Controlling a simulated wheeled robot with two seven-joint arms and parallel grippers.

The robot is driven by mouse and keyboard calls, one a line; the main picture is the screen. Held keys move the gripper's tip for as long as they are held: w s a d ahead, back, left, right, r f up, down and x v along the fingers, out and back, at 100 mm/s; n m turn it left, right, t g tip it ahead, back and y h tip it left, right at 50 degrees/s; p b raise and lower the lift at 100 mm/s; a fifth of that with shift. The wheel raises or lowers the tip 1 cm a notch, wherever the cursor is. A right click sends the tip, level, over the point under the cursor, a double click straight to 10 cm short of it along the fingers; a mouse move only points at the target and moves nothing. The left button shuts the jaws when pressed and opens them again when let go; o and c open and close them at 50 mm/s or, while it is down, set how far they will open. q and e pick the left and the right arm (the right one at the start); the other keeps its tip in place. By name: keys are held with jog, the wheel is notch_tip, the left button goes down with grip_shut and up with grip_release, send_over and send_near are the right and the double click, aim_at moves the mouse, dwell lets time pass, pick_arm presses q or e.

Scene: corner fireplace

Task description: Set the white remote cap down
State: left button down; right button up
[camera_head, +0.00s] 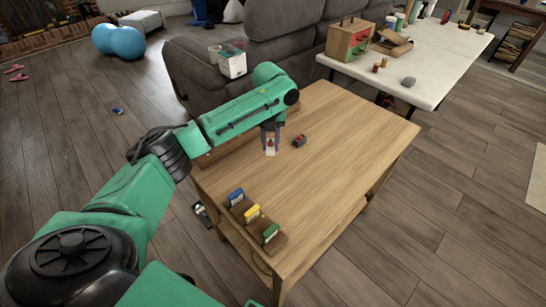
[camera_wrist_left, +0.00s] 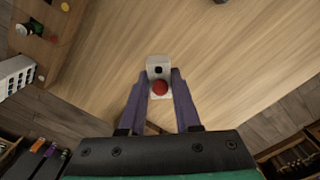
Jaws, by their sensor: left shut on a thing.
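My left gripper (camera_head: 270,138) is above the wooden table, its two dark purple fingers pointing down. It is shut on the white remote cap (camera_head: 270,149), a small white piece with a red spot. In the left wrist view the white cap (camera_wrist_left: 158,64) sits between the fingertips (camera_wrist_left: 160,82), with a dark spot on it and a red round part just below. I cannot tell whether the cap touches the tabletop. A small dark and red object (camera_head: 299,140) lies on the table just right of the gripper. My right gripper is not in view.
The wooden table (camera_head: 335,190) is bare in its middle and right. A brown holder with blue, yellow and green items (camera_head: 251,213) stands at its near left edge. A white table (camera_head: 440,65) with a wooden box (camera_head: 349,41) stands behind, beside a grey sofa (camera_head: 290,40).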

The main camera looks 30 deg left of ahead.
aim_at(271, 142)
pick_arm(q)
notch_tip(271, 142, down, 7)
jog(key=shift+r, duration=0.2)
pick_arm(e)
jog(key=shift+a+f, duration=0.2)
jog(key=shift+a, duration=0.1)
pick_arm(q)
jog(key=c, duration=0.6)
grip_release()
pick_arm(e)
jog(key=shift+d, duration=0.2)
pick_arm(q)
notch_tip(271, 142, up, 12)
jog(key=shift+d+r, duration=0.1)
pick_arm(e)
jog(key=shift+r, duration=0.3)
